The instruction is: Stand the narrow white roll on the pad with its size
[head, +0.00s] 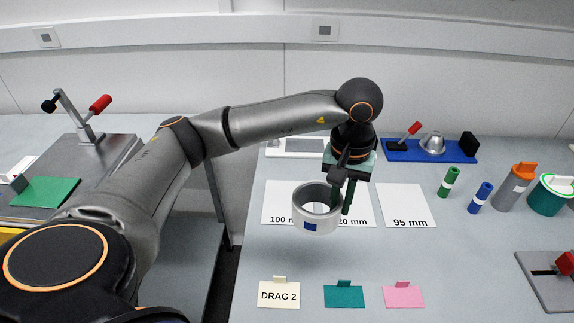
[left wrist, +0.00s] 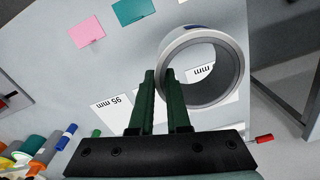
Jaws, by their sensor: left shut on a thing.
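The narrow white roll (head: 326,222), a short wide ring with a blue square on its outside, is held above the table. My left gripper (head: 341,204) is shut on its wall, with one finger on each side; the left wrist view shows the roll (left wrist: 172,48) beyond the fingers (left wrist: 164,85). The roll and gripper cover part of the first two. My right gripper is not in view.
A "DRAG 2" card (head: 279,295), a teal card (head: 344,297) and a pink card (head: 403,297) lie at the front. Green (head: 448,182) and blue (head: 480,198) cylinders and an orange-topped canister (head: 515,188) stand right. A blue fixture (head: 400,151) is behind.

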